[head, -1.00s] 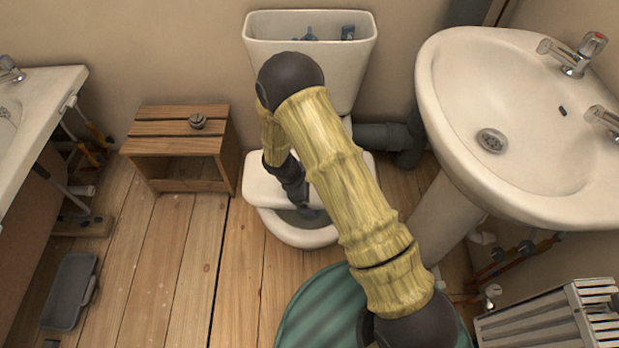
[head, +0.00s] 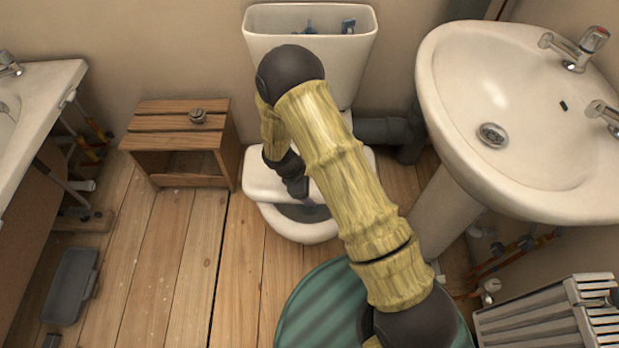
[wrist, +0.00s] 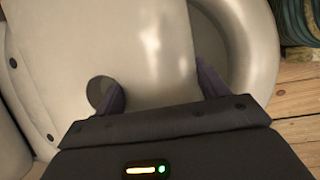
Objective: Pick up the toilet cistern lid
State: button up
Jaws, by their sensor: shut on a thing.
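The cistern lid (head: 262,187) is a flat white slab lying across the back part of the toilet bowl (head: 300,228) in the head view. In the wrist view the lid (wrist: 155,45) fills the middle, with a round hole (wrist: 101,92) near one finger. My gripper (wrist: 162,88) has its two dark fingers on either side of the lid and is shut on it. In the head view my gripper (head: 308,200) is partly hidden by my arm. Whether the lid touches the bowl is unclear. The cistern (head: 310,65) behind stands open at the top, with blue fittings inside.
A wooden stool (head: 180,140) with a small metal part on it stands left. A pedestal basin (head: 510,130) is close on the right. A green round mat or lid (head: 310,310) lies in front, and a radiator (head: 550,315) at lower right. Floorboards at left are mostly clear.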

jog(key=shift+w+r, duration=0.1)
jog(key=shift+r, duration=0.1)
notch_tip(320, 180, up, 10)
jog(key=p, duration=0.3)
jog(key=shift+f+p, duration=0.1)
jog(key=shift+p, duration=0.2)
dwell(1.1)
